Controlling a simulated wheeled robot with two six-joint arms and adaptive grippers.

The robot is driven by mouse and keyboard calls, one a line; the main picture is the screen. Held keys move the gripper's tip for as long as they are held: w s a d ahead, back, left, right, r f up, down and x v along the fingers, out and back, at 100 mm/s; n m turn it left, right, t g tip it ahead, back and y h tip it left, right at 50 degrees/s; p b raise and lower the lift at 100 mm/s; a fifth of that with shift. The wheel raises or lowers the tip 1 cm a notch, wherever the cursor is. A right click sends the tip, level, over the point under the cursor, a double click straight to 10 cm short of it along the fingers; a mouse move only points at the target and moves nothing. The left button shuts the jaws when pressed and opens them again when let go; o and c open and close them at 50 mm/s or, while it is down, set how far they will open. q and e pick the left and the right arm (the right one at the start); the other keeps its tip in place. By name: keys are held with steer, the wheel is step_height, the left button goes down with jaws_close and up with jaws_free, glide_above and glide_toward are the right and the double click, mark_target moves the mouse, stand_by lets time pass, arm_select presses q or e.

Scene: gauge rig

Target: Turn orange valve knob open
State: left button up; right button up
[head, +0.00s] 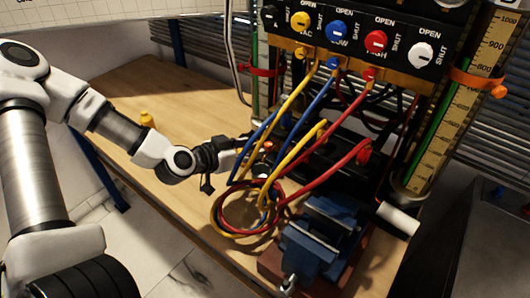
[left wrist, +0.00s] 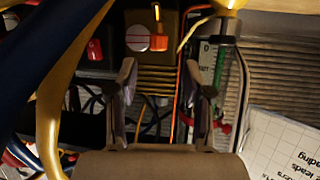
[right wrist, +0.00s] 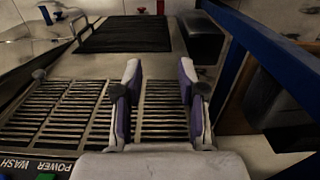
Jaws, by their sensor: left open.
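A small orange knob (head: 498,91) shows at the orange clamp on the right gauge tube. A smaller orange part (head: 268,147) shows among the hoses, just right of my left gripper; I cannot tell which of them is the valve knob. My left gripper (head: 236,144) is low over the wooden bench, beside the hoses. In the left wrist view its fingers (left wrist: 165,95) are apart with nothing between them, and an orange-red handle (left wrist: 160,42) lies beyond them. My right gripper (right wrist: 158,85) is open and empty, in the right wrist view only.
A panel (head: 350,37) marked OPEN and SHUT carries yellow, blue, red and white knobs. Looped hoses (head: 238,232) hang in front. A blue vise (head: 322,236) stands at the front right. The bench's left part is mostly clear. A slatted grate (right wrist: 70,112) lies under my right gripper.

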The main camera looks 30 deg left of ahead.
mark_target(265, 146)
arm_select(q)
steer(key=b+x, duration=0.2)
steer(key=x, duration=0.3)
steer(key=shift+w+d+f, duration=0.1)
steer(key=shift+d+f, duration=0.1)
steer(key=shift+f, duration=0.05)
steer(key=shift+w+d+f, duration=0.1)
steer(key=shift+w, duration=0.4)
jaws_close()
